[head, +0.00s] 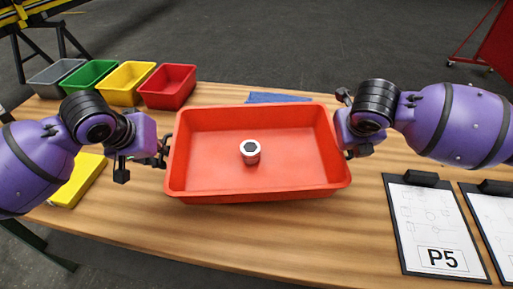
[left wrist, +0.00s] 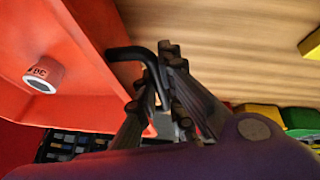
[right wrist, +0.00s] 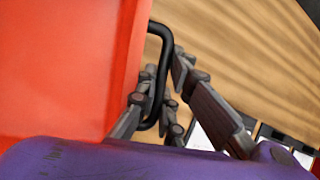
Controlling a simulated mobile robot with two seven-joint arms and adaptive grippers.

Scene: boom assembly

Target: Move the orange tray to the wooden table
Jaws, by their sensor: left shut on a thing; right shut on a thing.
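The orange tray (head: 205,178), orange-red with black side handles, is over the wooden table (head: 300,232), roughly level. I cannot tell whether it touches the table. A whitish part with a hexagonal hole (head: 250,152) is inside it; it also shows in the left wrist view (left wrist: 44,74). My left gripper (head: 164,150) is at the tray's left side, its fingers closed around the black handle (left wrist: 150,58). My right gripper (head: 347,138) is at the right side, its fingers shut on the other handle (right wrist: 164,60). Its fingertips are partly hidden in the head view.
Grey (head: 56,77), green (head: 90,74), yellow (head: 125,83) and red (head: 168,86) bins stand at the back left. A yellow item (head: 80,180) lies at left. A blue piece (head: 277,97) is behind the tray. Clipboards (head: 435,225) lie front right.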

